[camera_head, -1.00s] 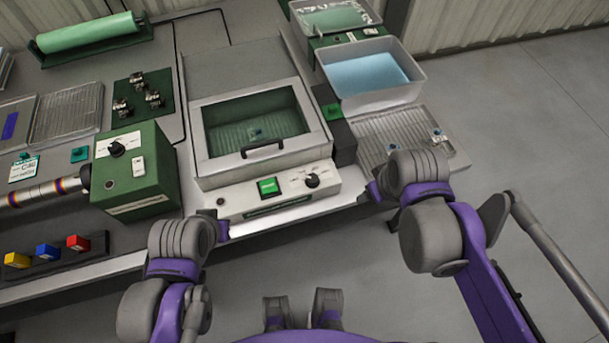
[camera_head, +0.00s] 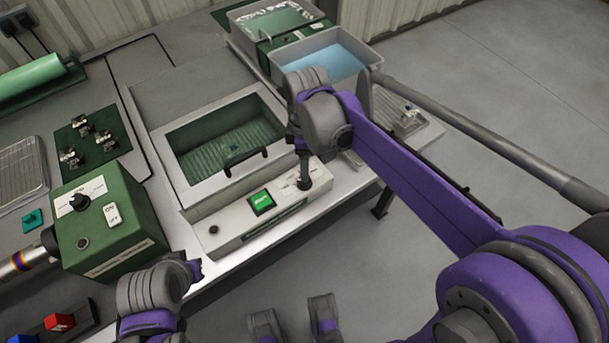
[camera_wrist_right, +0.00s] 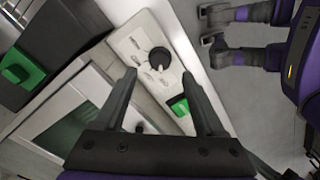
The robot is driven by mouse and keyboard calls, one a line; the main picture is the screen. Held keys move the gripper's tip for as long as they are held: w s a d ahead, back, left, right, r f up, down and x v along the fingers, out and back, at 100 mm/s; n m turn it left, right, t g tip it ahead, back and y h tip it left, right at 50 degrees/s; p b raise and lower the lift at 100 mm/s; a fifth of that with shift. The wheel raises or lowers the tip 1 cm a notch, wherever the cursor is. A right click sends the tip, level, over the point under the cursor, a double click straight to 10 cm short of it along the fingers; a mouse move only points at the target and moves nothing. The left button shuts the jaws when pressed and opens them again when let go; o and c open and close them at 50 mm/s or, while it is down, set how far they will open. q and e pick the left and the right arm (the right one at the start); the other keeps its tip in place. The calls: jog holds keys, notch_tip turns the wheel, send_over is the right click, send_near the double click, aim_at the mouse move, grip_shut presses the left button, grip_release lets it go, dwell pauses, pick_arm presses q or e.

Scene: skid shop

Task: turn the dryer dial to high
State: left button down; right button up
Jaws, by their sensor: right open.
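The dryer (camera_head: 193,207) is a pale box with a windowed lid, a dark handle and a front control strip. The strip carries a lit green button (camera_head: 262,202) and a black round dial, largely masked by my right gripper (camera_head: 304,170) in the head view. In the right wrist view the dial (camera_wrist_right: 159,58) shows clearly on its pale plate, just beyond and between the two spread fingertips (camera_wrist_right: 159,76). The right gripper is open and empty, above the dial. I cannot tell whether it touches. My left gripper (camera_head: 194,270) hangs low in front of the bench; its jaws are unclear.
A green box (camera_head: 108,225) with its own black dial stands left of the dryer. A tub of blue liquid (camera_head: 372,57) and a ridged tray (camera_head: 425,130) lie behind and right of my right arm.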

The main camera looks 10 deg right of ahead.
notch_tip(320, 180, down, 6)
jog(key=shift+f+b, duration=0.1)
jog(key=shift+b, duration=0.25)
jog(key=shift+c, duration=0.4)
jog(key=shift+a, duration=0.1)
grip_shut()
